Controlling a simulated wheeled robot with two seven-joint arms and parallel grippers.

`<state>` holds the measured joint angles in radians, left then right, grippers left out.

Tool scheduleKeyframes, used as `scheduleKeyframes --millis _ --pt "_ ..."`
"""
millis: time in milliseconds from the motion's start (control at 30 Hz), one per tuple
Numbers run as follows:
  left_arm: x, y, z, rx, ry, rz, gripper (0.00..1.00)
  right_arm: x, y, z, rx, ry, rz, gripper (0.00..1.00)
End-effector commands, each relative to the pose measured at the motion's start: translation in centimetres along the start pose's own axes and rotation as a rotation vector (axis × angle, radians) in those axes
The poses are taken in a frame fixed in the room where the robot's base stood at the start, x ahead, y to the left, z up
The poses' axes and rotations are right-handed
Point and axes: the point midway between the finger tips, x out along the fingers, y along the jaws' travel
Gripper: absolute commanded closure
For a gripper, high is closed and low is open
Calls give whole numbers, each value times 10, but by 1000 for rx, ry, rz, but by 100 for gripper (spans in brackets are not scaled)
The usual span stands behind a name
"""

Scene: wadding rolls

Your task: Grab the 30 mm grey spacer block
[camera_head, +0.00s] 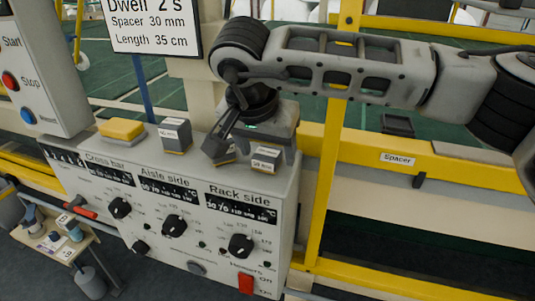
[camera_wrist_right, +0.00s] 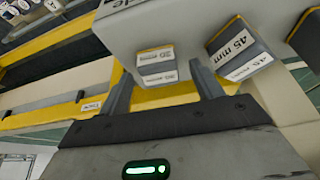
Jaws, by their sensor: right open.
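A small grey block with a yellow layer and white labels (camera_head: 265,159) sits at the right end of the control box's top. In the right wrist view this block (camera_wrist_right: 156,62) shows between and beyond my finger tips; its small label looks like 30 mm but is hard to read. My right gripper (camera_head: 252,148) is open, pointing down at the box top, with nothing held. Its fingers (camera_wrist_right: 162,84) stand apart on either side of the block in the wrist picture; I cannot tell how far they reach down. My left gripper is out of view.
Another grey block (camera_head: 175,136) and a yellow block (camera_head: 122,129) stand further left. A sign (camera_head: 152,27) reads Spacer 30 mm. A yellow rail (camera_head: 400,160) runs right.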

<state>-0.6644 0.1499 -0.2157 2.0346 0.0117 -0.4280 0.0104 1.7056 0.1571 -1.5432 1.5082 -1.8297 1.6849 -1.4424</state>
Motion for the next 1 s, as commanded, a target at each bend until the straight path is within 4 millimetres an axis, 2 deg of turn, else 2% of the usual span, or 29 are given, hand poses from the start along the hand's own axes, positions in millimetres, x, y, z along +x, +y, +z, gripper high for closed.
scheduleKeyframes --millis 200,233,400,767,867,1000 --pt "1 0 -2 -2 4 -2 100 2 0 0 0 0 0 35" --pt "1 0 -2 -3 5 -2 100 2 0 0 0 0 0 37" --pt "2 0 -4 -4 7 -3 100 1 0 0 0 0 0 84" --pt "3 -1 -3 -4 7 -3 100 -1 0 -1 0 2 -1 84" --pt "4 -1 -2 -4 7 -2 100 -6 0 -3 0 3 -2 84" --pt "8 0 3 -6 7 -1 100 -26 -1 -12 3 6 -5 84"
